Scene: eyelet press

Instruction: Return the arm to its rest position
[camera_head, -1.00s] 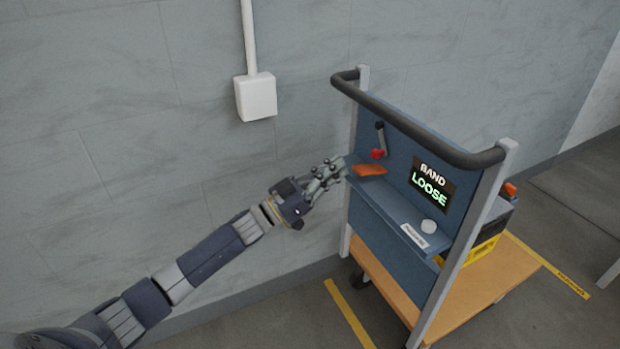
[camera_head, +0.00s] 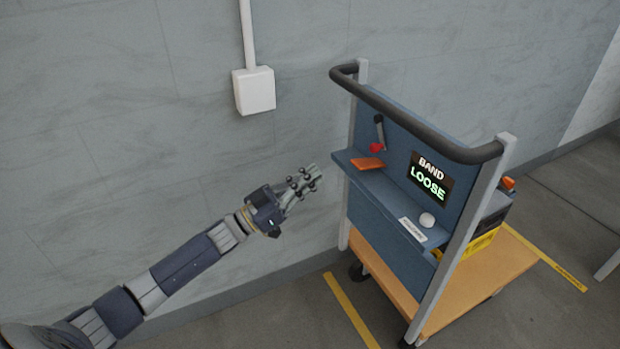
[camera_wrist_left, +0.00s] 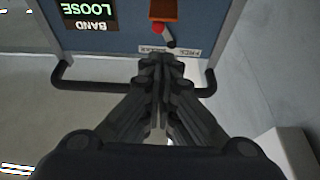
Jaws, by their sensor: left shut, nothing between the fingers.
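My left gripper (camera_head: 314,173) is in the middle of the head view, to the left of the blue cart panel and apart from it. It is shut and empty; its closed fingers (camera_wrist_left: 158,65) also show in the left wrist view. The eyelet press panel (camera_head: 385,220) carries a lever with a red knob (camera_head: 376,148), an orange piece (camera_head: 367,164) on its ledge and a display (camera_head: 430,178) reading "BAND LOOSE". The red knob shows in the left wrist view (camera_wrist_left: 158,28), beyond the fingertips. My right gripper is not in view.
The cart has a dark handle bar (camera_head: 420,130), grey posts and a wooden deck (camera_head: 480,285). A white round knob (camera_head: 427,219) sits on the ledge. A grey wall with a white box (camera_head: 254,91) stands behind my arm. Space between gripper and cart is clear.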

